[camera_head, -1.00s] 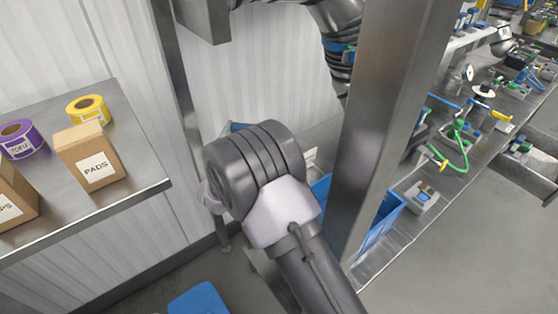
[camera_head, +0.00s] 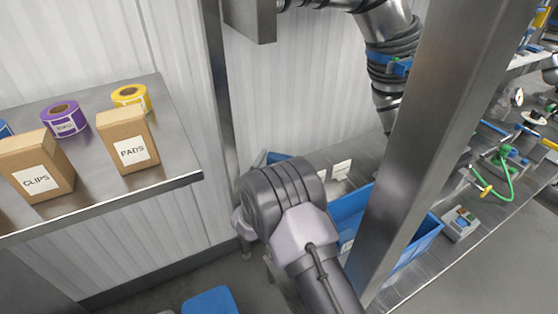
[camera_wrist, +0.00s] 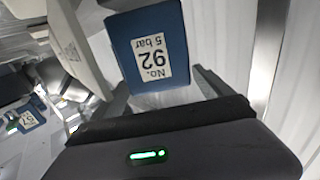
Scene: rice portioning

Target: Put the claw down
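My gripper (camera_wrist: 165,95) shows in the wrist view as a dark body with a green light and grey fingers partly in sight. A blue block (camera_wrist: 122,50) with an upside-down white label reading "No. 92 5 bar" is in front of it, between the fingers. I cannot tell whether the fingers touch it. In the head view the gripper is hidden behind my arm's grey wrist. A blue part (camera_head: 278,156) shows just beyond that wrist; I cannot tell if it is the labelled block. I cannot make out a separate claw.
A metal shelf (camera_head: 180,165) at left holds a CLIPS box (camera_head: 50,150), a PADS box (camera_head: 112,128) and tape rolls. A steel post (camera_head: 420,150) stands close right of my arm. A blue bin (camera_head: 415,250) stands on the bench beyond. A blue object (camera_head: 210,302) is low down.

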